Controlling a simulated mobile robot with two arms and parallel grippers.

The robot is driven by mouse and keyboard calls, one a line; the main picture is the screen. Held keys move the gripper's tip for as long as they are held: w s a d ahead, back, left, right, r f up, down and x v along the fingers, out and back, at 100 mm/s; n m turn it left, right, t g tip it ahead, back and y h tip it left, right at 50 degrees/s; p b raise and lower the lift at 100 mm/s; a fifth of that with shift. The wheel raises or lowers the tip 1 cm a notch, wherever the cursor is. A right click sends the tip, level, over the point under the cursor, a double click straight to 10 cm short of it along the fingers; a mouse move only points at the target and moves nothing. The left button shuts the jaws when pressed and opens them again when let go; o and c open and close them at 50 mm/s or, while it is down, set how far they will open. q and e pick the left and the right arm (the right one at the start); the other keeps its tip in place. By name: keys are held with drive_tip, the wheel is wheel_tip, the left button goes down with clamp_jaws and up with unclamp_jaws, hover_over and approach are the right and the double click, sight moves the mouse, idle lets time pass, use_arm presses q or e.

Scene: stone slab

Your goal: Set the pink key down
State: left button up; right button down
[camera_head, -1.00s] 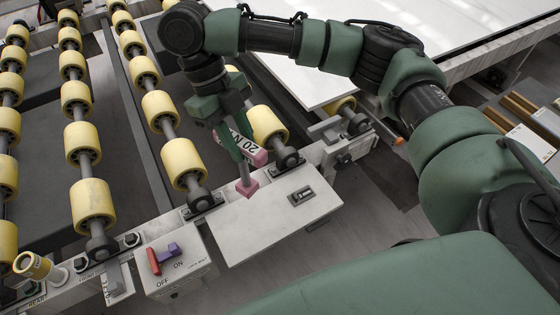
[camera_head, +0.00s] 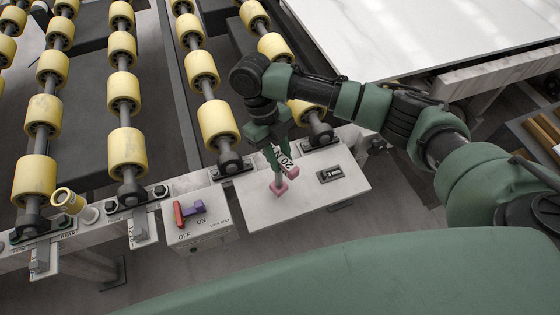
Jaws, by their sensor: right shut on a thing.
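The pink key (camera_head: 291,170) shows a white band marked "20 N" and a pink end. My right gripper (camera_head: 279,168) is shut on it, pointing down above the pale plate (camera_head: 300,206) at the front edge of the roller frame. A small pink block (camera_head: 279,188) shows just below the fingers, close over the plate. Whether it touches the plate, I cannot tell. The fingers hide part of the key. My left gripper is not in view.
A dark counter-like inset (camera_head: 330,174) sits on the plate, right of the key. To the left is an ON/OFF switch box (camera_head: 203,229) with a red and purple lever (camera_head: 189,211). Yellow rollers (camera_head: 216,122) stand behind. A white slab (camera_head: 400,35) lies at the back right. The plate's front is clear.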

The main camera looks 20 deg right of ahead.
wheel_tip(320, 180, down, 2)
drive_tip(key=shift+f, duration=0.35)
drive_tip(key=shift+f, duration=0.1)
drive_tip(key=c, duration=1.1)
unclamp_jaws()
